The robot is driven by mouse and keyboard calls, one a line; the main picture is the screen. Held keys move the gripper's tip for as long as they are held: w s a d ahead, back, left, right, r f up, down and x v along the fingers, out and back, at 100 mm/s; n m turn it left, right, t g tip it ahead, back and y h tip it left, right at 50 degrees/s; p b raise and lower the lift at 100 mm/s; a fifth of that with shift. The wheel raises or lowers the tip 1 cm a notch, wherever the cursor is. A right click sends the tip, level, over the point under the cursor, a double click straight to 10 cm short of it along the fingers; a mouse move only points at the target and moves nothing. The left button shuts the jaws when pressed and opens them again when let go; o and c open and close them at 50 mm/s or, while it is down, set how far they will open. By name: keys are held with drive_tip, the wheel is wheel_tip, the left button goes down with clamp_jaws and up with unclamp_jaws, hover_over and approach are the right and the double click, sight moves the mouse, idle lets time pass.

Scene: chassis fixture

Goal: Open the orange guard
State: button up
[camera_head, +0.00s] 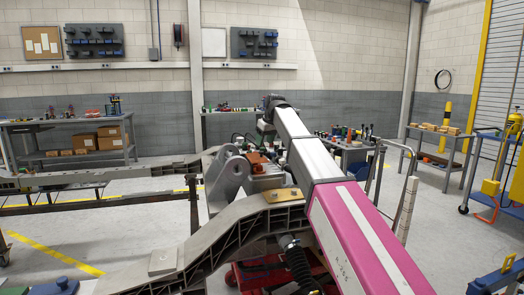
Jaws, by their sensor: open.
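A small orange part (258,161), which looks like the orange guard, sits on the chassis fixture (190,252) just right of a grey upright bracket (228,176). It is small in the picture, and I cannot tell its hinge or how far it stands open. My pink and white arm reaches from the lower right up past the fixture to a dark joint above and behind the orange part. I cannot make out my gripper's fingers; the end of the arm is hidden beyond that joint.
A grey frame rail (120,176) runs left from the bracket. A gold plate (283,195) lies on the near rail, with a dark coil spring (298,262) below. Workbenches stand along the back.

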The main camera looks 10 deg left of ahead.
sight(262, 152)
drive_tip(key=shift+x, duration=2.6)
clamp_jaws()
